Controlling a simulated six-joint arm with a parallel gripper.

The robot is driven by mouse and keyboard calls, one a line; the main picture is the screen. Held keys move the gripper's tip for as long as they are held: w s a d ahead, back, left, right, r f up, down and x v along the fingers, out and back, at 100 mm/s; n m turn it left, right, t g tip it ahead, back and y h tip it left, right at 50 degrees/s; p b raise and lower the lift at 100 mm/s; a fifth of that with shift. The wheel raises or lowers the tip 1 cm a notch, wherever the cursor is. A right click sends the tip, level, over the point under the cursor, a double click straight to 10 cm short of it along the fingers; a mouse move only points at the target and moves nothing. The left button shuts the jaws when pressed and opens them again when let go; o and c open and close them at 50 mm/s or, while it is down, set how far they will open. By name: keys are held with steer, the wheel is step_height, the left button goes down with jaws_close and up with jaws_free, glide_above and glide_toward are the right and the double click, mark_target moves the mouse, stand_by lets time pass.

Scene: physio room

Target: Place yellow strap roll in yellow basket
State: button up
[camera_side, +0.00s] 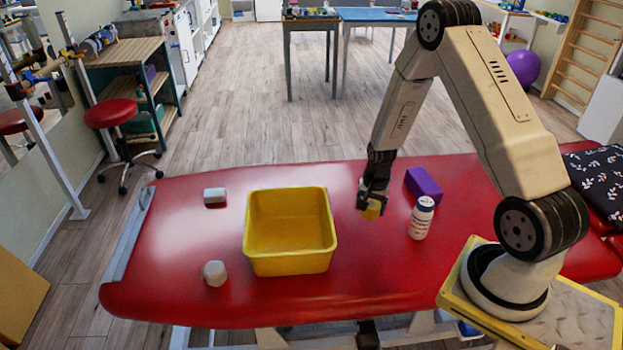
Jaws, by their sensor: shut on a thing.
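The yellow strap roll (371,212) is small and sits between the fingers of my gripper (371,203). My gripper is shut on it, pointing down, to the right of the basket. Part of the roll is hidden by the dark fingers. I cannot tell whether the roll is clear of the red table or touches it. The yellow basket (290,265) stands upright and open on the red table, left of my gripper. Its inside looks empty.
On the red padded table (190,280), a purple block (424,185) and a white bottle (421,218) stand right of my gripper. A grey-white block (215,196) and a pale rounded object (215,273) lie left of the basket. The strip between gripper and basket is clear.

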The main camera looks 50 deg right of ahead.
stand_by(0.3)
steer(key=shift+r, duration=2.65)
steer(key=shift+w+a+r, duration=0.15)
steer(key=shift+a+r, duration=0.05)
steer(key=shift+r, duration=0.1)
steer(key=w+a+n, duration=0.4)
steer(key=w+a, duration=0.2)
steer(key=a, duration=0.3)
steer(key=w+a+n, duration=0.4)
steer(key=w+a, duration=0.2)
steer(key=a, duration=0.3)
steer(key=shift+n+h, duration=0.3)
steer(key=shift+a+f, duration=0.2)
steer(key=shift+f, duration=1.1)
steer(key=shift+a+f, duration=0.2)
steer(key=shift+f, duration=1.1)
steer(key=shift+f, duration=2.9)
